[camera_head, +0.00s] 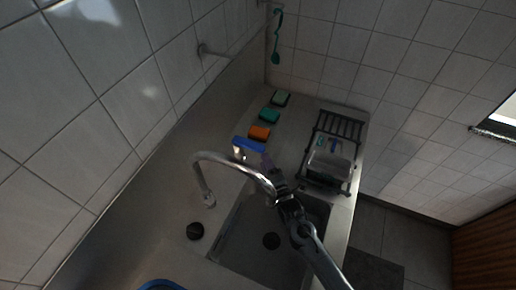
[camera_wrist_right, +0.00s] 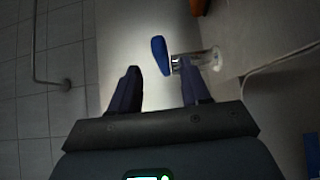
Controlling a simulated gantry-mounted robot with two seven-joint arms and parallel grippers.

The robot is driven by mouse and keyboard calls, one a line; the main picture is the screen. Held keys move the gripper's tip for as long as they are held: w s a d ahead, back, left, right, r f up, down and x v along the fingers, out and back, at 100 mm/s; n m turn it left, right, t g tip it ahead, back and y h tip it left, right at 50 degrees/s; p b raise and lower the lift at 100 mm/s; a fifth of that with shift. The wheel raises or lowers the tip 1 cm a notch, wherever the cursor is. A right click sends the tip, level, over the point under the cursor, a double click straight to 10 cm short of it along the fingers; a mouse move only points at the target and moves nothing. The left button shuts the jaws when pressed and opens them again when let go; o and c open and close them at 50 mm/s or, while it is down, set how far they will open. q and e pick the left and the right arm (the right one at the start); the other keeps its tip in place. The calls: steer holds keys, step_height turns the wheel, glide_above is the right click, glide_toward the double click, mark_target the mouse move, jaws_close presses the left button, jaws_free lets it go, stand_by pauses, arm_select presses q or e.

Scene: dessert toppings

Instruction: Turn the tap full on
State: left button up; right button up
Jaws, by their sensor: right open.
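The tap's curved chrome spout (camera_head: 222,157) arches over the sink (camera_head: 240,240) in the head view. Beyond it is a blue lever-like piece (camera_head: 248,144) on a shiny body (camera_head: 238,153), which looks like the tap's handle. In the right wrist view the blue piece (camera_wrist_right: 159,50) and clear-looking chrome body (camera_wrist_right: 200,59) lie ahead of the fingers. My right gripper (camera_head: 267,163) is behind the spout's end in the head view, pointing toward the handle. Its fingers (camera_wrist_right: 158,88) are apart and empty, with the blue piece beyond the gap. My left gripper is out of view.
Orange (camera_head: 260,132), teal (camera_head: 269,115) and green (camera_head: 281,98) sponges lie beyond the handle. A dark dish rack (camera_head: 340,126) stands to the right. A black round piece (camera_head: 195,231) lies left of the sink. A blue rim (camera_head: 160,285) shows at the bottom.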

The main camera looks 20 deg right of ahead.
mark_target(258, 146)
steer(key=w, duration=0.7)
steer(key=shift+w, duration=0.4)
jaws_close()
